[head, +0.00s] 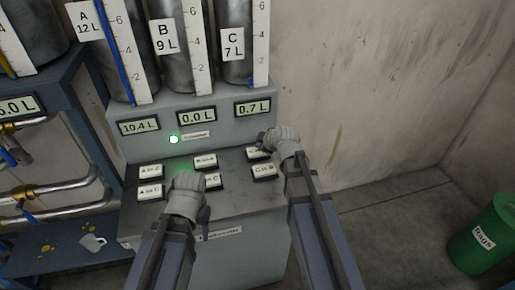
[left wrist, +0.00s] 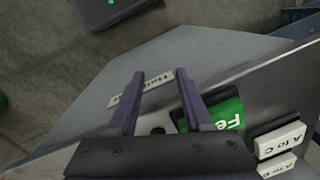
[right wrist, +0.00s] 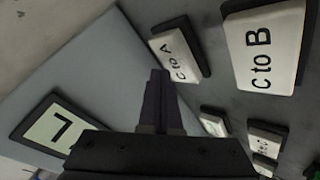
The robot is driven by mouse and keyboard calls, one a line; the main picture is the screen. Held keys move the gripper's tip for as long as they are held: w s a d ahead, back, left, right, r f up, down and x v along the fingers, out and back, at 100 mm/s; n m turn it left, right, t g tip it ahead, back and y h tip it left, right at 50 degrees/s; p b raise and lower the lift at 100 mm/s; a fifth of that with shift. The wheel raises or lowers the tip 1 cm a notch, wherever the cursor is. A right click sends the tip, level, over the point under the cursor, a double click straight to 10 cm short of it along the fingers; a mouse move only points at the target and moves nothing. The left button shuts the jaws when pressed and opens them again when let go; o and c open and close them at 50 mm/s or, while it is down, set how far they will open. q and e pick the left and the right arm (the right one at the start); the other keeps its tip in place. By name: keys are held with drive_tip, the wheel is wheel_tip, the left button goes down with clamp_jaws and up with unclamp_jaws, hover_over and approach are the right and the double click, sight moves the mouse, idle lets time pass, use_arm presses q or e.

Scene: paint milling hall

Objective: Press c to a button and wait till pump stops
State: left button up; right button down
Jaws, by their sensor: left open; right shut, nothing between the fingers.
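The C to A button (head: 258,153) is at the back right of the grey console and is partly covered by my right gripper (head: 266,137). In the right wrist view, the shut, empty fingers end beside the C to A button (right wrist: 180,54); I cannot tell whether they touch it. The C to B button (head: 264,171) is just in front. My left gripper (head: 188,180) is open and empty over the console's front, near the B to C button (head: 211,181). A green lamp (head: 173,139) is lit. Displays read 10.4 L (head: 138,126), 0.0 L (head: 195,116) and 0.7 L (head: 252,108).
Tanks A (head: 124,30), B (head: 176,40) and C (head: 233,45) stand behind the console. A green bin (head: 484,240) stands at right. The floor between is clear.

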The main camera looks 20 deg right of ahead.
sight(258, 152)
drive_tip(key=shift+r, duration=0.1)
wheel_tip(258, 152, up, 5)
drive_tip(key=p, duration=0.5)
idle(0.3)
idle(0.6)
